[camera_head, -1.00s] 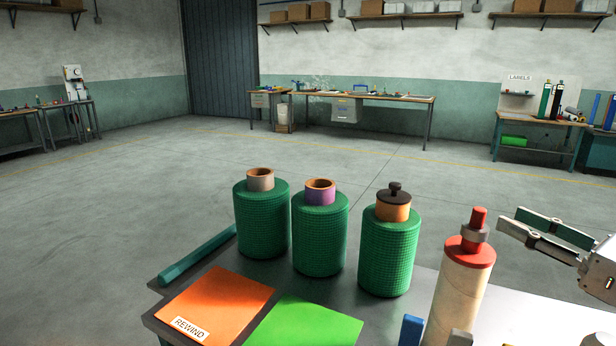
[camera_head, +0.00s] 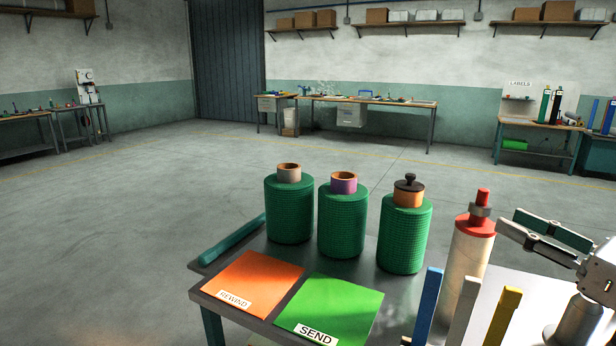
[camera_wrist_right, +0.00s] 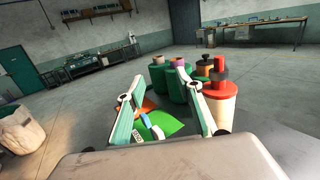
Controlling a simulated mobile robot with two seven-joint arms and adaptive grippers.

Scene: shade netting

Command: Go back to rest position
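My right gripper (camera_head: 548,230) is at the right edge of the head view, beside the red-topped cream post (camera_head: 468,245). Its fingers are spread with nothing between them; the right wrist view also shows the open fingers (camera_wrist_right: 163,95). Three green netting rolls stand upright on the table: one with a grey-beige core (camera_head: 289,212), one with a purple core (camera_head: 342,225), and one with an orange core and a dark knobbed plug (camera_head: 404,235). The orange REWIND mat (camera_head: 252,280) and the green SEND mat (camera_head: 330,305) are bare. My left gripper is not in view.
A dark green tube (camera_head: 232,240) lies along the table's back left edge. Blue (camera_head: 428,305), grey (camera_head: 465,310) and yellow (camera_head: 504,315) uprights stand at the front right. Workbenches (camera_head: 365,102) line the far wall. The floor left of the table is clear.

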